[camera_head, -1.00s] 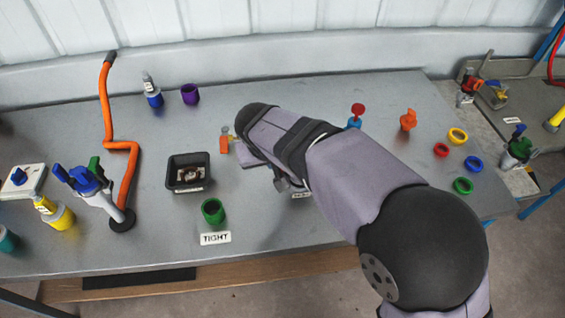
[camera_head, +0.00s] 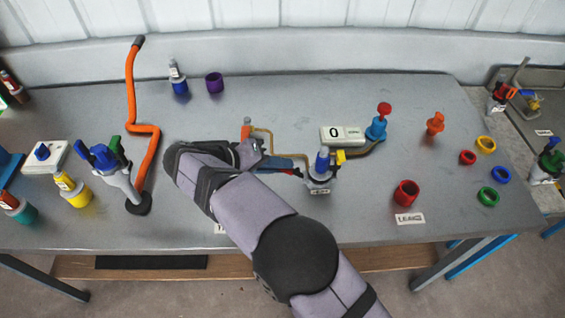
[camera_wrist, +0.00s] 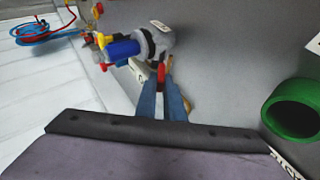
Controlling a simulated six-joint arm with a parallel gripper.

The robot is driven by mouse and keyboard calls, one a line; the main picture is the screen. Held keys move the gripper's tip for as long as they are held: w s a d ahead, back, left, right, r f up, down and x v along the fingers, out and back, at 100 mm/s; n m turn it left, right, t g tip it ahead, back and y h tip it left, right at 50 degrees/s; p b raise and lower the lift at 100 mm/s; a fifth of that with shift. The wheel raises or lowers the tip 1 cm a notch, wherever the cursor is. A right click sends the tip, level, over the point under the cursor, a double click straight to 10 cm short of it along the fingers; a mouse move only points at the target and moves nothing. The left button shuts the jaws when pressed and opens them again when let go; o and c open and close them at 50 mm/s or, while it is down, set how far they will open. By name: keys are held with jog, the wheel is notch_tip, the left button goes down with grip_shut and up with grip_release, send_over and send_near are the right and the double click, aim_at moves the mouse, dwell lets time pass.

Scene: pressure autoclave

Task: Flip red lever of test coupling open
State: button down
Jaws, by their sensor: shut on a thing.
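The test coupling (camera_head: 320,172) stands upright near the middle of the bench, with a blue top, a grey body and a yellow handle on its right. In the wrist view, the coupling (camera_wrist: 128,48) is just beyond my fingertips. Its red lever (camera_wrist: 161,72) sticks out toward my gripper (camera_wrist: 163,84). The blue fingers are closed on the lever, with only a little red showing between the tips. In the head view, my gripper (camera_head: 290,171) reaches the coupling from the left. The lever's exact angle is hard to tell.
A display reading 0 (camera_head: 343,136) and a blue fitting with a red knob (camera_head: 377,128) stand behind the coupling. A red cup (camera_head: 406,193) is to its right, beside a LEAKS label (camera_head: 410,218). A green cup (camera_wrist: 296,108) is close to my gripper in the wrist view.

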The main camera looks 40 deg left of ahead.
dwell(0.4)
jog(key=c, duration=2.2)
grip_release()
jog(key=shift+o, duration=0.2)
jog(key=shift+s+a, duration=0.1)
jog(key=shift+s, duration=0.05)
jog(key=b+v, duration=0.1)
jog(key=v, duration=0.6)
jog(key=shift+b, duration=0.4)
